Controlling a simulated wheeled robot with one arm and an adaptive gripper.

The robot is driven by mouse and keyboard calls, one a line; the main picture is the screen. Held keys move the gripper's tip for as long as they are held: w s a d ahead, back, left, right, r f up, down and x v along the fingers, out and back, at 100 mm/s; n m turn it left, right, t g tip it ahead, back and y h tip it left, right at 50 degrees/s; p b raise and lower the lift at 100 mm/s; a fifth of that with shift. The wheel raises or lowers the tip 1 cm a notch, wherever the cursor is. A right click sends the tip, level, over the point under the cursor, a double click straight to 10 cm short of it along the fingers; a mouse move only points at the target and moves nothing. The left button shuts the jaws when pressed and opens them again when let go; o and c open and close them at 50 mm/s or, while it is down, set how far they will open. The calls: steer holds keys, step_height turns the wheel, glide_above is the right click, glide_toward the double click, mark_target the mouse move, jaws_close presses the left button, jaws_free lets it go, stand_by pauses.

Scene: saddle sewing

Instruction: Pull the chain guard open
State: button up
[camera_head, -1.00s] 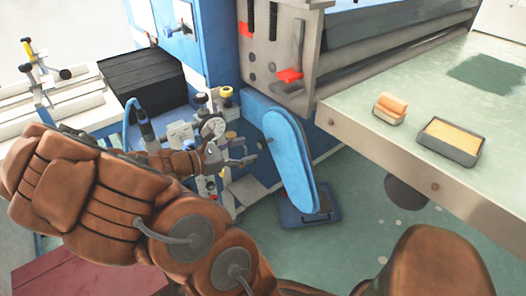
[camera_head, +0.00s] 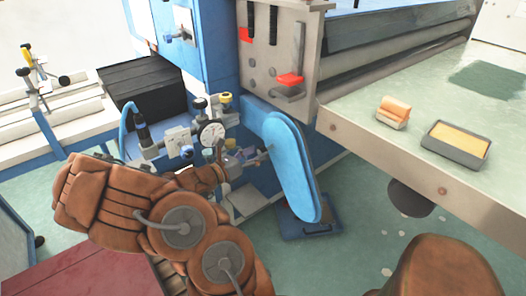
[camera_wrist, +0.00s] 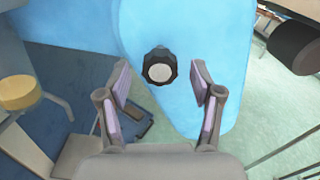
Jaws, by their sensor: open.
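The chain guard (camera_head: 291,165) is a long light-blue rounded cover standing on the side of the blue machine, below the table's corner. In the wrist view the guard (camera_wrist: 205,35) fills the middle, with a dark round knob (camera_wrist: 159,67) with a pale centre on its face. My gripper (camera_wrist: 163,85) is open, its two fingers on either side of the knob, with gaps between them and the knob. In the head view my gripper (camera_head: 256,158) is close to the guard's left face, and the knob there is mostly hidden by the fingers.
Gauges and valves (camera_head: 205,130) crowd just behind and above my gripper. The worktable (camera_head: 370,150) overhangs at right, holding a sponge block (camera_head: 393,112) and a tray (camera_head: 455,144). A blue pedal (camera_head: 310,222) lies on the floor below the guard.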

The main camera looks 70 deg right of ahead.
mark_target(260, 152)
steer(key=shift+x, duration=1.55)
steer(key=shift+c, duration=0.3)
jaws_close()
